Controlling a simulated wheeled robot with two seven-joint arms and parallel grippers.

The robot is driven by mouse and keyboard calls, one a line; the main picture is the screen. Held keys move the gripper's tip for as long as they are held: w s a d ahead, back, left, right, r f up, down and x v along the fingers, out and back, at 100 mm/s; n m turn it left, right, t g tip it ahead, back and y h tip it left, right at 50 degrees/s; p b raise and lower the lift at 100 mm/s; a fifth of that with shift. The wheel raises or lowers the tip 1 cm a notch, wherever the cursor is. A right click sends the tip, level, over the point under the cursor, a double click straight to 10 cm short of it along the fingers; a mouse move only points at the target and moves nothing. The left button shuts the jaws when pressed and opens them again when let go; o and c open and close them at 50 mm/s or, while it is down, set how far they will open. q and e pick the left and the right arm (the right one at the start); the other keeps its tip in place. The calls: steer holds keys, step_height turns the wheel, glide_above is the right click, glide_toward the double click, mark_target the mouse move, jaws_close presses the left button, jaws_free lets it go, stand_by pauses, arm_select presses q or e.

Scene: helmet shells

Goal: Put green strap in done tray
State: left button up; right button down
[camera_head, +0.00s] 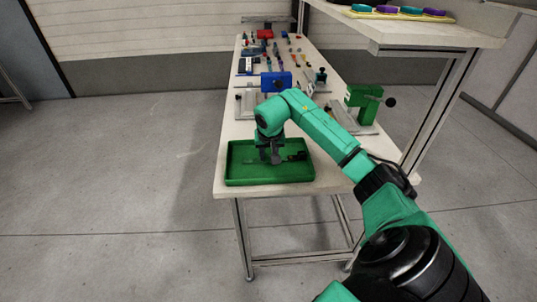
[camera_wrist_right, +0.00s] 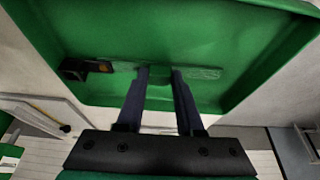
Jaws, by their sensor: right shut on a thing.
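The green tray (camera_head: 236,175) lies at the near end of the long table. My right gripper (camera_head: 270,159) points down into this tray. In the right wrist view my right gripper (camera_wrist_right: 159,72) is shut on the green strap (camera_wrist_right: 203,73), a thin band running across both sides of the fingers. A black buckle end (camera_wrist_right: 73,69) with a small orange patch is at the strap's left end. The strap is over the tray floor; I cannot tell whether it touches it. My left gripper is not in view.
A blue block-like fixture (camera_head: 277,82) and a green clamp-like fixture (camera_head: 363,102) stand farther along the table (camera_head: 230,128). Several small parts lie toward the far end. A raised shelf (camera_head: 420,32) at the right holds a yellow tray with coloured pieces. The floor at left is clear.

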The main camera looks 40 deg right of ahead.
steer(key=shift+f, duration=0.1)
steer(key=c, duration=0.5)
jaws_free()
steer(key=shift+c, duration=0.2)
steer(key=shift+r, duration=0.4)
steer(key=v, duration=1.1)
steer(key=shift+s+a+r, duration=0.15)
steer(key=shift+a+r, duration=0.05)
steer(key=shift+f, duration=0.1)
